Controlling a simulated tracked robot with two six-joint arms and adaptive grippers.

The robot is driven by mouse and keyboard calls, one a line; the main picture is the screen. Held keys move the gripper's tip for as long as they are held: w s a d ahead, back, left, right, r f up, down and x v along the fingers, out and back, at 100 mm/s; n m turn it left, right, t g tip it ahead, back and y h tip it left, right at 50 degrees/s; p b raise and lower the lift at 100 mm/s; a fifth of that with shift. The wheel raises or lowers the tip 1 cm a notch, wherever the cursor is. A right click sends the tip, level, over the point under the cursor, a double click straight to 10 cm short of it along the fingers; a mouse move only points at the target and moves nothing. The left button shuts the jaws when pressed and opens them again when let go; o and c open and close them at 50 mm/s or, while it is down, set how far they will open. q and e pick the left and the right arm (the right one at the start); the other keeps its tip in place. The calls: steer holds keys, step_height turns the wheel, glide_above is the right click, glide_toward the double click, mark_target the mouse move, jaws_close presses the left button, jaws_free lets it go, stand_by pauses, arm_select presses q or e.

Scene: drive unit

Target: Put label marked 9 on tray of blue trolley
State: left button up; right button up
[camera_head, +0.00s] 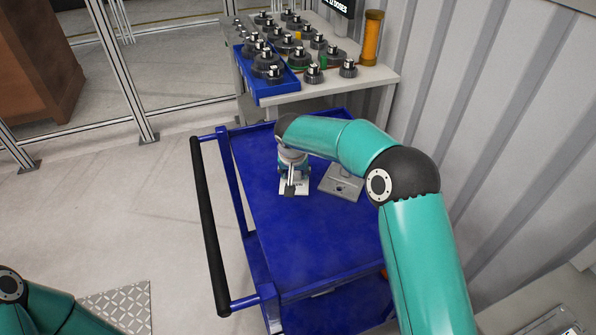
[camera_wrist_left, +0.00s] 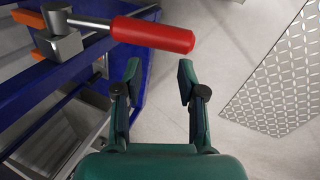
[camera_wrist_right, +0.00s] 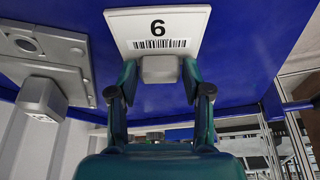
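The blue trolley (camera_head: 300,265) stands mid-view with its flat blue tray on top. A white label (camera_wrist_right: 155,25) with a barcode reads 6 in the right wrist view; turned the other way up, the digit would look like a 9. Its grey block sits between the fingers of my right gripper (camera_wrist_right: 158,72), which appear closed against both sides. In the head view, the label (camera_head: 294,187) is at the tray's upper middle below my right gripper (camera_head: 291,180). I cannot tell whether it touches the tray. My left gripper (camera_wrist_left: 158,75) is open and empty.
A grey plate with a hole (camera_head: 341,183) lies on the tray right of the label. A red-handled tool (camera_wrist_left: 153,34) is just beyond my left fingers. A table with gears and a blue bin (camera_head: 270,88) stands behind. A corrugated wall (camera_head: 500,130) bounds the right.

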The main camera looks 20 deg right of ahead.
steer(key=shift+o, duration=0.8)
steer(key=shift+r, duration=0.1)
steer(key=b+v, duration=0.1)
steer(key=v, duration=1.1)
steer(key=shift+s, duration=0.1)
